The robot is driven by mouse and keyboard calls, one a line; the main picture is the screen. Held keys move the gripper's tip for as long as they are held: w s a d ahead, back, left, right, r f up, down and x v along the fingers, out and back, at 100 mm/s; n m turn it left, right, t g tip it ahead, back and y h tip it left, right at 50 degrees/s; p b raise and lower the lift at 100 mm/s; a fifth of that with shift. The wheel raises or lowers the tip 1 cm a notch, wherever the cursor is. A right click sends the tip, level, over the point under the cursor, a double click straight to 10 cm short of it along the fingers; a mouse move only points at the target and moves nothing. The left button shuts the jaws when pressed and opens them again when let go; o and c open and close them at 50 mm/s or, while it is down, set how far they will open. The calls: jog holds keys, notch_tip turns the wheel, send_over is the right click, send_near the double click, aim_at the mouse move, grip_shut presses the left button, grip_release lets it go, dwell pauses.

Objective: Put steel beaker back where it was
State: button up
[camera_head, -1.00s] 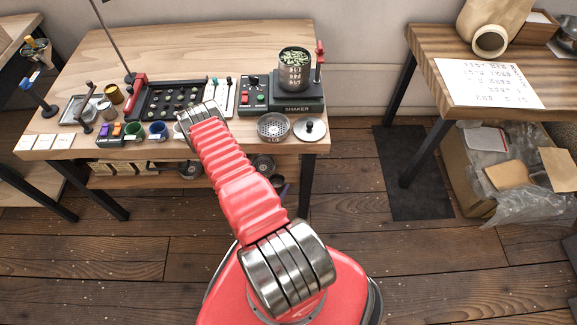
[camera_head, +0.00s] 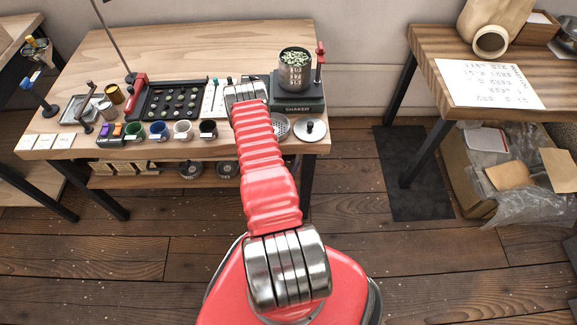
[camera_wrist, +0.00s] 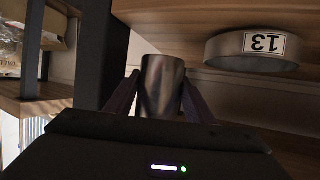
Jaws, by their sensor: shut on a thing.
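My gripper (camera_wrist: 161,92) is shut on the steel beaker (camera_wrist: 164,76), a plain shiny cylinder between its two dark fingers in the wrist view. The beaker's lower part in that picture is hidden behind the gripper body. In the head view my arm reaches to the front edge of the workbench (camera_head: 200,45), left of the shaker (camera_head: 297,104). There my own arm hides the gripper and the beaker.
On the shaker stands a steel stack (camera_head: 294,75) of green beans. A lid (camera_head: 310,130) and a partly hidden sieve (camera_head: 280,126) lie in front. Cups, including a white one (camera_head: 183,130) and a black one (camera_head: 208,129), line the front edge. A round tin labelled 13 (camera_wrist: 225,50) shows upside down in the wrist view.

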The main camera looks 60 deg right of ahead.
aim_at(289, 165)
jog(key=shift+d, duration=0.25)
jog(key=shift+d+f, duration=0.2)
jog(key=shift+f, duration=0.35)
jog(key=shift+d+f, duration=0.15)
jog(key=shift+f, duration=1)
jog(key=o, duration=0.9)
jog(key=shift+f, duration=0.1)
